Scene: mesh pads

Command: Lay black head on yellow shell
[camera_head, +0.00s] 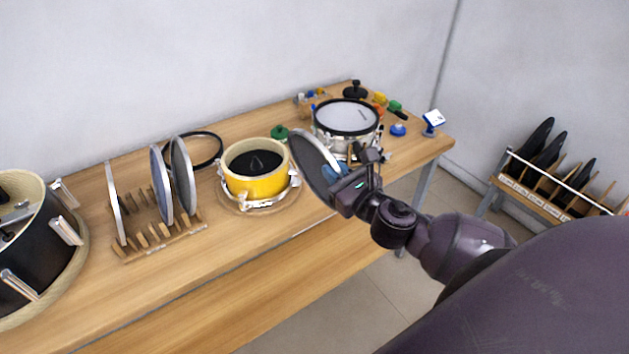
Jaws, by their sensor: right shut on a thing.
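The yellow shell (257,187) stands upright on a round wooden base near the middle of the table, with silver lugs on its side. Its top is open and a black cone shape shows inside. My right gripper (340,190) is shut on the black head (312,162), a dark disc with a pale rim. The fingertips are partly hidden by the gripper body. My left gripper is not in view.
A wooden rack (160,241) holds several upright discs left of the yellow shell. A black hoop (219,150) lies behind. A white-topped drum (345,117) and small parts stand at the right. A large black shell (42,262) stands far left. The front table strip is clear.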

